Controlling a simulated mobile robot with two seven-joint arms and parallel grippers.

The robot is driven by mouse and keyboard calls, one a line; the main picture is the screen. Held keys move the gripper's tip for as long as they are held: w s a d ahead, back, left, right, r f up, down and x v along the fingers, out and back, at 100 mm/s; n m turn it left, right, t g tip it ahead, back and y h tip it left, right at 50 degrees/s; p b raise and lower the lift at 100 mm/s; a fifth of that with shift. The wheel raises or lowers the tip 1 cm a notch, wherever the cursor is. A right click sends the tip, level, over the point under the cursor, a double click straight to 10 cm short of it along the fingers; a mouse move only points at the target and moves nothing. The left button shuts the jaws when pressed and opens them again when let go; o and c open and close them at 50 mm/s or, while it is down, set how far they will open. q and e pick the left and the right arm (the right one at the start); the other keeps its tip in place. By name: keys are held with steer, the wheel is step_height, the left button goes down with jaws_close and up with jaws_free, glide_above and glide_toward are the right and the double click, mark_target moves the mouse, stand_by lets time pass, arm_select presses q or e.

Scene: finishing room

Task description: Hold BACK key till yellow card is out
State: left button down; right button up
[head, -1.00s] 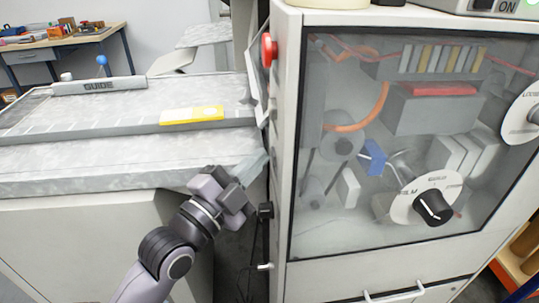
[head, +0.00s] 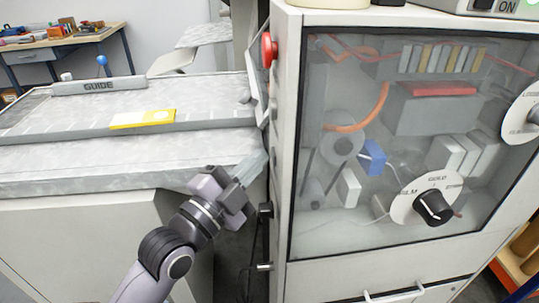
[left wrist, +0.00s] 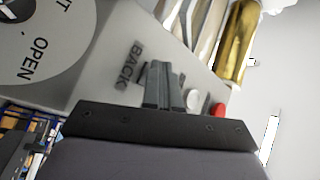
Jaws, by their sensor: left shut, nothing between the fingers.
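The yellow card (head: 143,119) lies flat on the grey machine bed (head: 210,150), apart from the machine housing. My left gripper (head: 252,167) is shut and empty, its fingertips against or very close to the side panel of the machine. In the left wrist view, the shut fingertips (left wrist: 162,74) are right beside the BACK label (left wrist: 128,63). The BACK key itself is hidden behind the fingers, so I cannot see contact. My right gripper is not in view.
A GUIDE bar (head: 99,86) stands on the bed at the back left. A red knob (head: 268,50) juts from the housing above my gripper. White (left wrist: 193,98) and red (left wrist: 218,110) buttons lie close to the fingers. A clear-windowed cabinet (head: 283,200) stands to the right.

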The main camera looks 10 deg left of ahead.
arm_select(q)
steer(key=shift+a, duration=0.15)
stand_by(0.7)
steer(key=shift+s+a, duration=0.25)
steer(key=shift+a, duration=0.4)
steer(key=shift+s+a, duration=0.25)
steer(key=shift+a, duration=0.55)
steer(key=shift+s+a, duration=0.2)
steer(key=shift+a, duration=0.6)
steer(key=shift+s+a, duration=0.25)
steer(key=shift+a, duration=0.55)
